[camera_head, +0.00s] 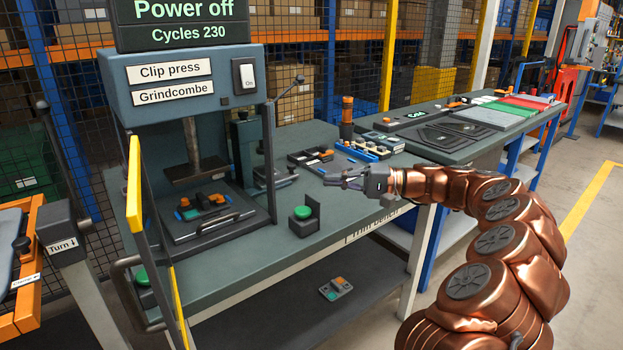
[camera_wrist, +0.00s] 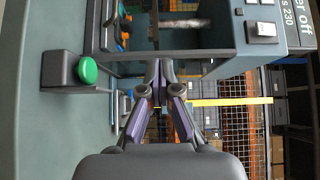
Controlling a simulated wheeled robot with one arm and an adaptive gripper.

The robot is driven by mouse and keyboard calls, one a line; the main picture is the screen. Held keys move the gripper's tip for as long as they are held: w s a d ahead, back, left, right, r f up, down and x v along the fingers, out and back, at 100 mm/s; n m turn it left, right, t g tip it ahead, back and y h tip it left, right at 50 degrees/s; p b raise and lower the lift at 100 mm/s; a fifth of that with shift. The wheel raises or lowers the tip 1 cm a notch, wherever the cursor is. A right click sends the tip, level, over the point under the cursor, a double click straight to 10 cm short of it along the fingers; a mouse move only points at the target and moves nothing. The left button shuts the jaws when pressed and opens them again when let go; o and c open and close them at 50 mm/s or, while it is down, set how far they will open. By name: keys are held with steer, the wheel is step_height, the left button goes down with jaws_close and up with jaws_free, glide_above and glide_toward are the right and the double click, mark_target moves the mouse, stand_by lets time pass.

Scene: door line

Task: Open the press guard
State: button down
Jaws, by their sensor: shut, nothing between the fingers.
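The press (camera_head: 190,90) stands on the left of the bench; its sign reads "Power off". The press guard (camera_head: 134,184) is a yellow-edged panel left of the press opening. It stands out from the front toward the camera and shows nearly edge-on, with a grey handle (camera_head: 124,277) low on it. The press opening is uncovered in the head view. My gripper (camera_head: 333,179) is shut and empty above the bench, right of the press and well apart from the guard. Its closed fingers (camera_wrist: 163,68) also show in the wrist view. I cannot make out the guard there.
A green push button (camera_head: 303,212) stands on the bench between press and gripper; it also shows in the wrist view (camera_wrist: 88,70). Trays and small parts (camera_head: 370,147) lie behind my gripper. A "Turn" post (camera_head: 62,240) stands left. The bench front by the button is clear.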

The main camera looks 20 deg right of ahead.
steer(key=x, duration=1)
steer(key=shift+s+a+p, duration=0.1)
steer(key=shift+s+p, duration=0.45)
steer(key=shift+s, duration=1.65)
steer(key=shift+s+a, duration=0.1)
